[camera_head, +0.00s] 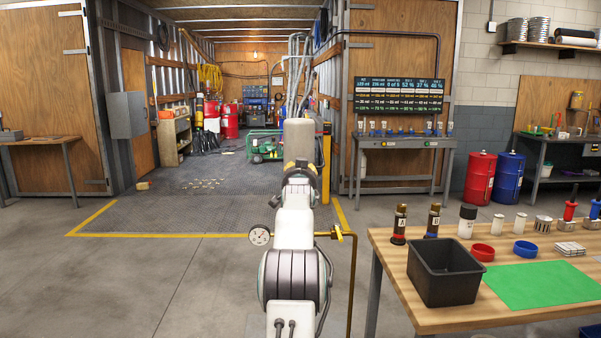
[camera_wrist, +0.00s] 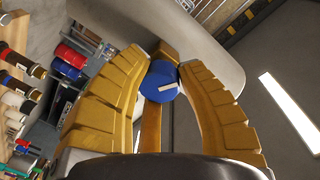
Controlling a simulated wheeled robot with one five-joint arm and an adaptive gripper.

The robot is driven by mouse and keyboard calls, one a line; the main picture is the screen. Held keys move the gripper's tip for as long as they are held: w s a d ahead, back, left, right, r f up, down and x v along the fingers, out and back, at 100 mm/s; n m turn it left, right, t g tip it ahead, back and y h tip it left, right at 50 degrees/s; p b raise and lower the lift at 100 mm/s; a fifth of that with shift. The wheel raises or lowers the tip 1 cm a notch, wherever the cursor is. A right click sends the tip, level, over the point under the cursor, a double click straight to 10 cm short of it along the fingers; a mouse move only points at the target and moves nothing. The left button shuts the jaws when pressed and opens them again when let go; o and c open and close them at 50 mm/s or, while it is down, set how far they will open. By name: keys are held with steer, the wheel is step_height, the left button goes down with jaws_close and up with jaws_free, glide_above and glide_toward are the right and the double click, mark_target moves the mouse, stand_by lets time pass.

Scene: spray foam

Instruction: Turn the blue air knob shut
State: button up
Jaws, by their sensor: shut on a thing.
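The blue air knob (camera_wrist: 160,82) shows in the wrist view as a small blue cylinder with a pale mark on its face. My gripper (camera_wrist: 161,72) has its yellow ribbed fingers shut on the knob, one fingertip on each side. In the head view my gripper (camera_head: 299,167) is in the middle, at the far end of my white arm. It is in front of an upright grey-beige cylinder (camera_head: 299,138). The knob is hidden there behind my gripper and arm.
A wooden bench (camera_head: 392,244) at right holds a black bin (camera_head: 444,273), a green mat (camera_head: 543,283) and bottles. A pipe with a yellow valve handle (camera_head: 338,233) and a round gauge (camera_head: 260,235) flank my arm. Open floor lies at left.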

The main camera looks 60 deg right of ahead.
steer(key=shift+m, duration=0.9)
steer(key=shift+w, duration=0.1)
steer(key=o, duration=1.2)
steer(key=v, duration=1.2)
